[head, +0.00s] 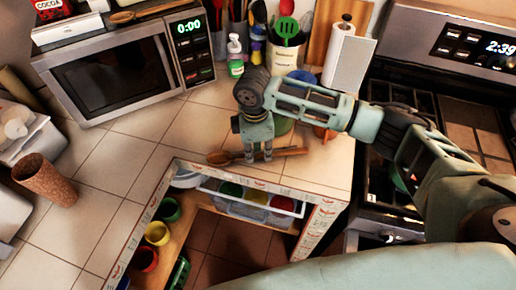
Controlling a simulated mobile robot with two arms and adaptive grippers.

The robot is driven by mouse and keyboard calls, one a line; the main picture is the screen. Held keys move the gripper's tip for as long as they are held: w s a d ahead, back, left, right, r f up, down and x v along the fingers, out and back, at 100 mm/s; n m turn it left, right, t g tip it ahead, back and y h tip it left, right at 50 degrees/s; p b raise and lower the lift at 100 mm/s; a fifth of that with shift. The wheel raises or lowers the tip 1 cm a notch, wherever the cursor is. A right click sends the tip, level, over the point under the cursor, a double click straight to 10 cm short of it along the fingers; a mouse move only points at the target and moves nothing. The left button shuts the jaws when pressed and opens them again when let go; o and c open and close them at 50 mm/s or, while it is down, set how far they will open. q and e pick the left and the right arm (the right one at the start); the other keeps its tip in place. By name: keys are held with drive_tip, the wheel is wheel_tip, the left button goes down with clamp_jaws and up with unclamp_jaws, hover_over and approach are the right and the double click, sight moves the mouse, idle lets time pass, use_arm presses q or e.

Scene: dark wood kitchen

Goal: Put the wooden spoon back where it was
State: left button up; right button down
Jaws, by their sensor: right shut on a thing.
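A wooden spoon (290,151) lies level at the counter's front edge, its bowl to the left and its handle to the right. My right gripper (258,157) reaches down from above and is shut on the spoon near its middle. The fingers hide part of the spoon. I cannot tell whether the spoon touches the tiles or is just above them. Another wooden spoon (125,16) lies on top of the microwave (110,75). My left gripper is not in view.
The stove (440,50) is at the right. A brown cup (45,178) stands at the left. Tiles before the microwave are clear.

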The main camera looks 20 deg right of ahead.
drive_tip(key=shift+f, duration=0.3)
drive_tip(key=c, duration=1.6)
unclamp_jaws()
drive_tip(key=r, duration=1.2)
drive_tip(key=shift+a, duration=0.25)
